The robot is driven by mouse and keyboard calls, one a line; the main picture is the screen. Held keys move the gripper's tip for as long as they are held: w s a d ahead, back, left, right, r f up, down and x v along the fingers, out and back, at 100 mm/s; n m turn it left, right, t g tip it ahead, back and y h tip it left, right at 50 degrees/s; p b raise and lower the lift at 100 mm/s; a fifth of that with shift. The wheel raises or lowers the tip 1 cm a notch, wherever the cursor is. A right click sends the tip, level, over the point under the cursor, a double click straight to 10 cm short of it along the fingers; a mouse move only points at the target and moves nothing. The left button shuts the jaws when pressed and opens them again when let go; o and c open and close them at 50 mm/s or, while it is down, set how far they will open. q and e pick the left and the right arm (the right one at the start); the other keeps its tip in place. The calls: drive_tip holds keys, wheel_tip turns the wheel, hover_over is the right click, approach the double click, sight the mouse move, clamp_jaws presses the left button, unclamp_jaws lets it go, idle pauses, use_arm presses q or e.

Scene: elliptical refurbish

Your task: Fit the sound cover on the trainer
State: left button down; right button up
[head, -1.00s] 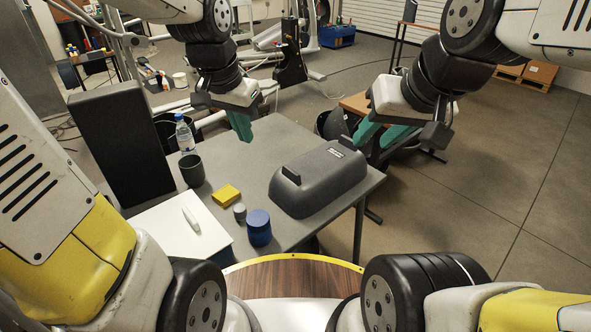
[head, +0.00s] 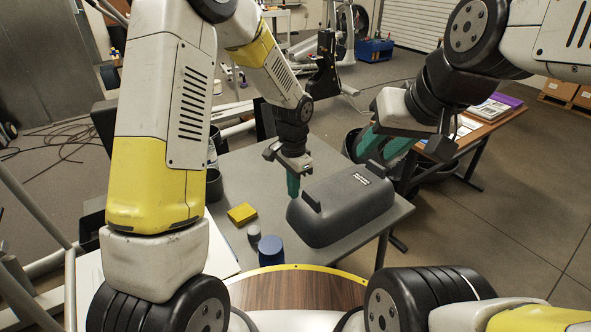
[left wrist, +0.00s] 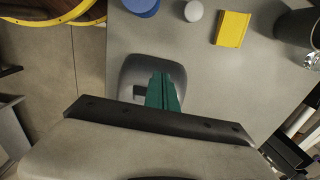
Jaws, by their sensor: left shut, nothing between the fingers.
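The sound cover, a dark grey rounded shell (head: 335,215) with raised end lugs and a small label, lies on the grey table near its right edge. One end of it shows in the left wrist view (left wrist: 134,72). My left gripper (head: 292,186) points down at the cover's left end with its teal fingers together and empty; in the left wrist view the fingers (left wrist: 164,92) overlap the cover's end, and I cannot tell whether they touch. My right gripper (head: 385,150) is above and behind the cover's far right end, its teal fingers apart. A trainer-like frame with a black post (head: 325,68) stands behind.
A yellow block (head: 242,214), a small grey cylinder (head: 254,233) and a blue cylinder (head: 271,251) stand left of the cover. A dark cup (head: 213,186) is partly behind my left arm. A wooden side table (head: 478,135) stands at the right. Bare tabletop lies behind the yellow block.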

sight(304, 210)
use_arm(q)
drive_tip(key=d+f, duration=0.1)
drive_tip(key=f, duration=0.1)
drive_tip(key=w+f, duration=0.1)
drive_tip(key=f, duration=0.1)
drive_tip(key=d+f, duration=0.1)
drive_tip(key=f, duration=0.1)
drive_tip(key=shift+w+d+f, duration=0.15)
drive_tip(key=shift+w+d, duration=0.15)
drive_tip(key=shift+w, duration=0.05)
drive_tip(key=shift+w+d, duration=0.2)
drive_tip(key=shift+d, duration=0.15)
